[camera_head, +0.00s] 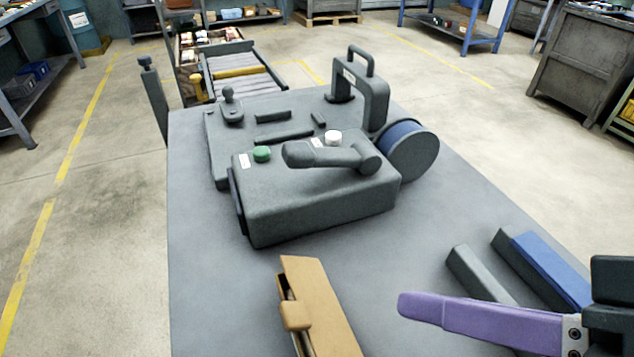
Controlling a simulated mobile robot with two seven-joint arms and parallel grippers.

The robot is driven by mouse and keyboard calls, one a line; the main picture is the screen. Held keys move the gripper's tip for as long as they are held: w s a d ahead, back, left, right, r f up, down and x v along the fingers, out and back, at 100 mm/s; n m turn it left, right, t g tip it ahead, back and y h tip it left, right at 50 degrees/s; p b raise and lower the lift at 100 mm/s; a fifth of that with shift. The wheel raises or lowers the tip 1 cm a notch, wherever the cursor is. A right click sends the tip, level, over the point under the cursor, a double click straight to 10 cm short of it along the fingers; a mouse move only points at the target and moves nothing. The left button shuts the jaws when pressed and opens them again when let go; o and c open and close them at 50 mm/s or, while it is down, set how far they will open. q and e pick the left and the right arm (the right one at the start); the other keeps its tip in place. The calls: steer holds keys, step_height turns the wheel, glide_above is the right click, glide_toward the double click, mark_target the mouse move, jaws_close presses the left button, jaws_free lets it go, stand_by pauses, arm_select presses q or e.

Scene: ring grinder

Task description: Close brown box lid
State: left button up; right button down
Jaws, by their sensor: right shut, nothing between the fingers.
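The brown box (328,318) lies at the bottom middle of the view, on the grey table, and is cut off by the lower edge. Its flat tan top faces up, with a rounded tab (296,315) on its left side. A narrow dark gap shows beside the tab, so the lid looks not fully flush; the exact lid angle is hard to tell. My right gripper (408,305) comes in from the right with purple fingers pressed together and empty. Its tips are to the right of the box and appear apart from it. My left gripper is out of view.
The grey ring grinder (315,205), with a green button, a white button and a wheel, stands behind the box. Grey and blue bars (545,265) lie at the right, behind my right gripper. The table (205,290) is clear left of the box.

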mark_target(293, 304)
steer(key=b+x, duration=0.1)
steer(key=x, duration=0.8)
steer(key=shift+a+f, duration=0.25)
steer(key=shift+a, duration=0.05)
steer(key=shift+s+a+f+b, duration=0.15)
steer(key=shift+a+f, duration=0.35)
steer(key=shift+f, duration=0.3)
steer(key=shift+s+a+f+b, duration=0.15)
steer(key=shift+a+f, duration=0.35)
steer(key=shift+f, duration=0.35)
